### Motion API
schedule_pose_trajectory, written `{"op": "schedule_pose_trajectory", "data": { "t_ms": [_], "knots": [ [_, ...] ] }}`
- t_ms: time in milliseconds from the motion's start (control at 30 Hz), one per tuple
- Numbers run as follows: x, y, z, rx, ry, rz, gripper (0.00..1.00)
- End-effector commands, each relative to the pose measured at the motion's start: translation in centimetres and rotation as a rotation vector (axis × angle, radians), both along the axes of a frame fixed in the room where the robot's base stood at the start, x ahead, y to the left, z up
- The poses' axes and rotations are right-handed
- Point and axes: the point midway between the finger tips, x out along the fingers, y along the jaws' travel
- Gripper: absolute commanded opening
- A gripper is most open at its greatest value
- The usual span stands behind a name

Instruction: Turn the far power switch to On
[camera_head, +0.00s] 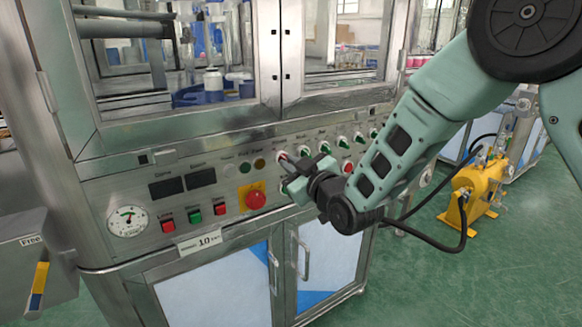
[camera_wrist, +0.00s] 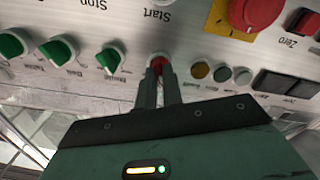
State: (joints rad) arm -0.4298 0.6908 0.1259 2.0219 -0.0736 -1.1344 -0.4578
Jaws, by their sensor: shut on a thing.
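The power switch is a small red knob (camera_wrist: 157,60) on the upper row of the steel control panel (camera_head: 140,192). In the wrist view its red top shows between the fingertips, and the rest is hidden. Its setting and label cannot be read. My gripper (camera_wrist: 158,72) is shut on this knob. In the head view my gripper (camera_head: 286,161) reaches the panel from the right, and its fingers largely cover the knob.
Green knobs (camera_wrist: 57,49) stand beside the gripped knob. Small round lamps (camera_wrist: 200,71) sit on its other side. A red emergency button (camera_head: 256,199) on a yellow plate is close by. A pressure gauge (camera_head: 128,221) is at the panel's left. Cabinet doors (camera_head: 330,262) lie below.

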Motion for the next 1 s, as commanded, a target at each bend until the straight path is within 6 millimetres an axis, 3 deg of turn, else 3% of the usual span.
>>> {"op": "schedule_pose_trajectory", "data": {
  "t_ms": [1000],
  "knots": [
    [0.14, -0.26, -0.19, 0.694, 0.471, -0.001, 0.0]
  ]
}}
